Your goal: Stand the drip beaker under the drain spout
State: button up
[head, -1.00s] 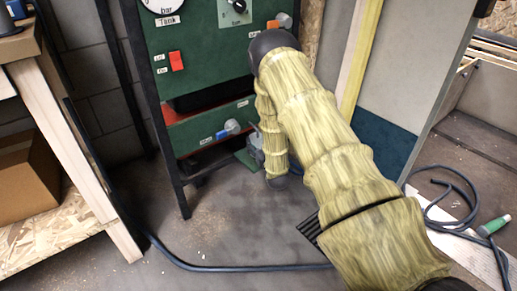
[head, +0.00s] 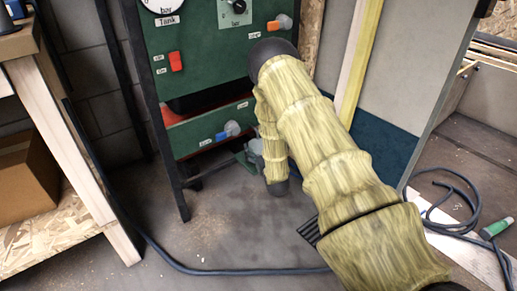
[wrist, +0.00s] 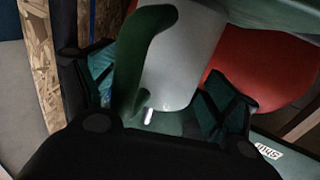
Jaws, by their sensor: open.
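In the wrist view a pale grey-white rounded body (wrist: 182,65) with a curved green handle (wrist: 143,55) in front lies between the fingers of my gripper (wrist: 160,80); it looks like the drip beaker. My gripper is open, with one dark finger on each side. I cannot tell whether either finger touches it. In the head view my arm hides most of this spot; a green piece (head: 247,161) shows low beside my wrist, below the green panel. The drain spout cannot be made out clearly.
A red surface (wrist: 255,65) is close behind the gripper. A dark hose (head: 215,270) crosses the floor. A workbench (head: 85,170) stands left.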

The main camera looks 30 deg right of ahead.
jog(key=shift+r, duration=0.1)
jog(key=shift+s+r, duration=0.1)
jog(key=shift+s, duration=0.1)
jog(key=p+v, duration=0.5)
jog(key=v, duration=0.7)
jog(key=s+a+f+n+g+y, duration=0.1)
jog(key=s+a+f+g+y, duration=0.2)
jog(key=s+a+f+g, duration=1.1)
jog(key=s+a, duration=0.3)
jog(key=s, duration=0.5)
jog(key=s+a+f+n+g+y, duration=0.1)
jog(key=s+a, duration=0.3)
jog(key=s, duration=0.5)
jog(key=s+a+g, duration=0.2)
jog(key=s+a, duration=0.2)
jog(key=s, duration=0.5)
jog(key=shift+f+n+y, duration=0.3)
jog(key=shift+f, duration=0.1)
jog(key=shift+s, duration=0.2)
